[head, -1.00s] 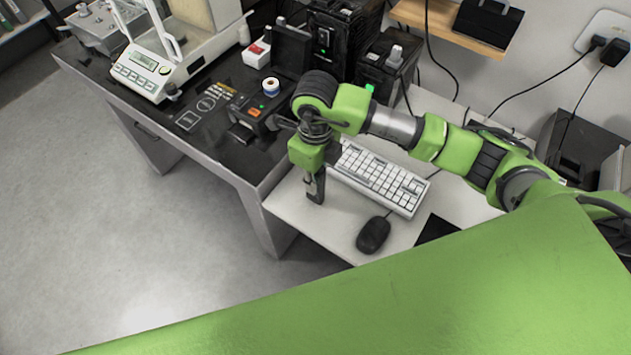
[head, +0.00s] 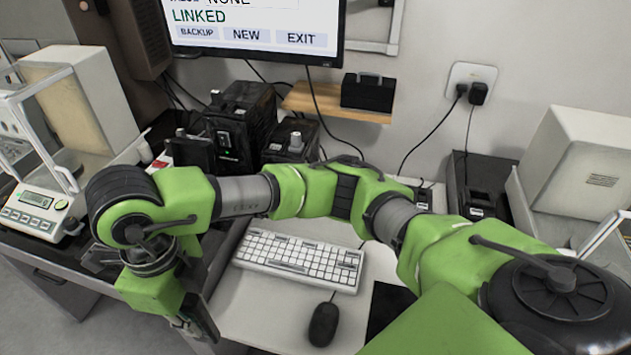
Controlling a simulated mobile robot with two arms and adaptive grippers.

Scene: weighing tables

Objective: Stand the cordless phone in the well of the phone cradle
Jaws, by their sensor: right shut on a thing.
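My right gripper (head: 197,322) hangs at the lower left of the head view, at the end of the green arm that comes in from the right. It is shut on a slim dark thing, which I take to be the cordless phone; fingers and thing are hard to tell apart. It is above the front left edge of the white desk, left of the keyboard. I cannot make out the phone cradle for certain; my arm covers part of the desk behind. My left gripper is out of view.
A white keyboard (head: 300,258), a black mouse (head: 324,322) and a dark mat (head: 388,306) lie on the white desk (head: 260,305). A balance (head: 38,210) stands at left. Black boxes (head: 245,115) stand behind my arm. A monitor (head: 255,30) and small wooden shelf (head: 335,105) are at the back.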

